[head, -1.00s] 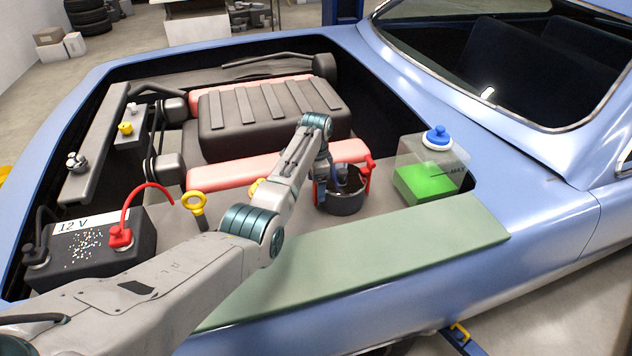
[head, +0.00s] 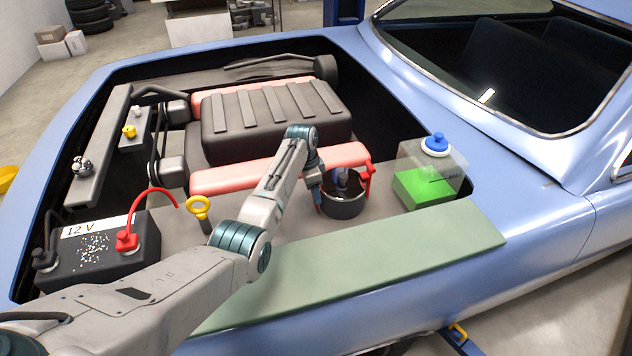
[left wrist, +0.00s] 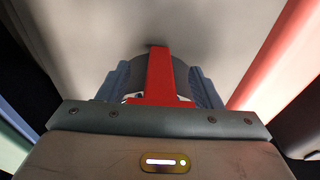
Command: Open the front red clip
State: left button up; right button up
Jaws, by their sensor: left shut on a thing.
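The round black housing (head: 343,207) stands in the engine bay, right of my left gripper. A red clip (head: 367,182) stands on its right side. The front red clip (left wrist: 159,73) shows in the left wrist view as a red bar between my two blue-grey fingers. In the head view only a sliver of this clip (head: 317,197) shows at the housing's left side. My left gripper (head: 326,185) is shut on the front clip, and its tips are partly hidden by my wrist. I cannot tell how far the clip is tilted. My right gripper is not in view.
A tank with green liquid and a blue cap (head: 436,145) stands to the right. A battery (head: 95,250) with a red terminal and a yellow ring dipstick (head: 200,208) are to the left. A pale green mat (head: 400,262) covers the front fender. The engine (head: 270,120) is behind.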

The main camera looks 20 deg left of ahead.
pick_arm(q)
jog(key=shift+s+a+r+t+h+p, duration=0.1)
jog(key=shift+s+a+t+h+p, duration=0.25)
jog(key=shift+a+h+p, duration=0.2)
jog(key=shift+s+a+f+t+h+p, duration=0.15)
jog(key=shift+a+f+t+h+p, duration=0.15)
jog(key=shift+h, duration=0.25)
jog(key=shift+s+a+f, duration=0.15)
jog(key=shift+s+f, duration=0.05)
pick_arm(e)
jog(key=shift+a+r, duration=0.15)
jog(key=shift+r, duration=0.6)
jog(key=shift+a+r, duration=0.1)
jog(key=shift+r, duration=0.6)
pick_arm(q)
jog(key=shift+s+a+f, duration=0.1)
jog(key=shift+a, duration=0.05)
jog(key=o, duration=1.1)
jog(key=shift+o, duration=1.4)
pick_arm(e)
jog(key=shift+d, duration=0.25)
